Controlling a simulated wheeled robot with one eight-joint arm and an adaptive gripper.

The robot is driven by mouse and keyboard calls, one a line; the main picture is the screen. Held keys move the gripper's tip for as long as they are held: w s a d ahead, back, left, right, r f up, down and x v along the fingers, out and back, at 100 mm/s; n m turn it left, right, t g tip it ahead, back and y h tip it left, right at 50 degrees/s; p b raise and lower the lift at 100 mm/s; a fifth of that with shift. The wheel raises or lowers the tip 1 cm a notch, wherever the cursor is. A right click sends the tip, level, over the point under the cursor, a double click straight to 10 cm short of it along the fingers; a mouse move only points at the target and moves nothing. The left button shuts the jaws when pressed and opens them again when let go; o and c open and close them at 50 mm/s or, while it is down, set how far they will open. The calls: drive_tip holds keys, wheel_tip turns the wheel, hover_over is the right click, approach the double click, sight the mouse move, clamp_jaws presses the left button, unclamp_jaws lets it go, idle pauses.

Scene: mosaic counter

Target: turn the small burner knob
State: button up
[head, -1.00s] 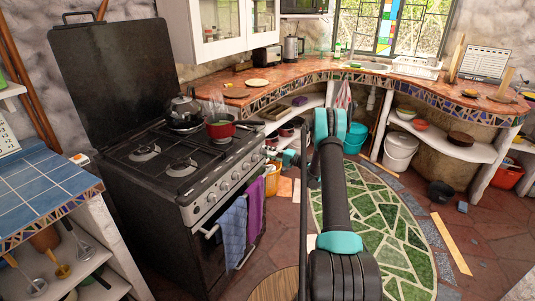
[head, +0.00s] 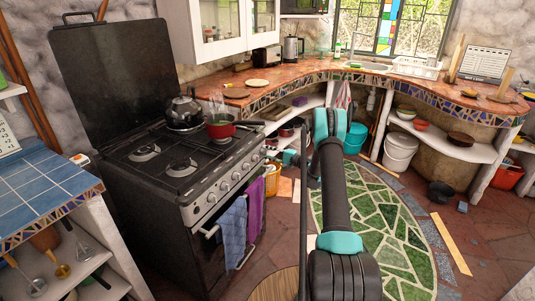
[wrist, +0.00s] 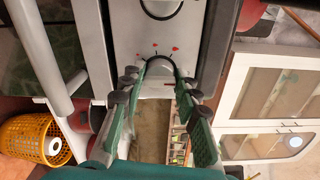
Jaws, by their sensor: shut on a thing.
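The stove's front panel (head: 222,190) carries a row of round knobs, among them one knob (head: 236,177) left of my arm. My gripper (wrist: 163,70) reaches the right end of that panel. In the wrist view its two green fingers are closed on either side of a pale knob with a dark rim (wrist: 160,59), marked by small red symbols. Most of this knob is hidden between the fingers. Another dark-rimmed knob (wrist: 160,8) shows at the top edge of the wrist view. In the head view the gripper's fingertips are too small to make out clearly.
A red pot (head: 222,129) and a kettle (head: 184,112) stand on the stove top. Blue (head: 232,232) and purple (head: 255,208) towels hang on the oven handle. A yellow basket (head: 272,180) stands on the floor beside the stove.

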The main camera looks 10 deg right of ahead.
drive_tip(key=o, duration=1.2)
drive_tip(key=shift+d, duration=0.1)
drive_tip(key=shift+c, duration=0.2)
drive_tip(key=v, duration=1.2)
